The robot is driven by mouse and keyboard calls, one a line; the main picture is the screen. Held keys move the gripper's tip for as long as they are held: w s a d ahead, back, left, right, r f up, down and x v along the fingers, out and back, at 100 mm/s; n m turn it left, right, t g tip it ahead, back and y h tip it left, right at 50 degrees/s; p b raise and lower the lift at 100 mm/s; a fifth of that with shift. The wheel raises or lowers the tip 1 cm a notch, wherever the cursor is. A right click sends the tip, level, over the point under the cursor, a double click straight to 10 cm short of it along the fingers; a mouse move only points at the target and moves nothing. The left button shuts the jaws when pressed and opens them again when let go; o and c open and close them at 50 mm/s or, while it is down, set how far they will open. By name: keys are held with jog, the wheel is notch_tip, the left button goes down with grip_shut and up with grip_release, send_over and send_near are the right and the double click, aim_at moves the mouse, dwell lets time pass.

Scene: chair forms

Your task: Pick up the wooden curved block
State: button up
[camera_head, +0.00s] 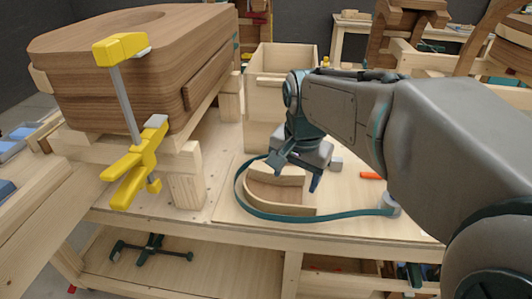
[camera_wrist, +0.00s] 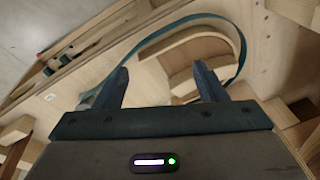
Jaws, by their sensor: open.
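The wooden curved block (camera_head: 274,192) lies on the workbench in the head view, pale on its edges with a browner curved face. A teal strap (camera_head: 262,214) loops around it on the board. My gripper (camera_head: 296,175) is open above the block, with one finger toward its far left side and the other near its right end. In the wrist view the two dark fingers (camera_wrist: 161,70) are spread apart with nothing between them. The curved block (camera_wrist: 207,42) shows there beyond the fingertips, mostly up and to the right. Contact with the block cannot be told.
A large brown wooden form (camera_head: 140,75) with a yellow clamp (camera_head: 135,165) stands on the left. A pale wooden box (camera_head: 282,100) stands behind the block. A small orange piece (camera_head: 371,176) lies to the right. The bench's front edge is close to the strap.

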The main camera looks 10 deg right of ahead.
jog(key=w+m+g, duration=0.1)
jog(key=w+m, duration=0.6)
jog(key=w, duration=0.3)
jog(key=m+g+b, duration=0.1)
jog(key=m, duration=0.6)
send_near(259, 171)
jog(key=d+r, duration=0.2)
jog(key=d, duration=0.3)
notch_tip(259, 171, down, 7)
jog(key=shift+w+f, duration=0.1)
jog(key=shift+f, duration=0.15)
jog(key=shift+d+f+p, duration=0.15)
jog(key=shift+f+p, duration=0.45)
jog(key=shift+f, duration=2.2)
jog(key=c, duration=1.2)
jog(key=shift+r, duration=0.15)
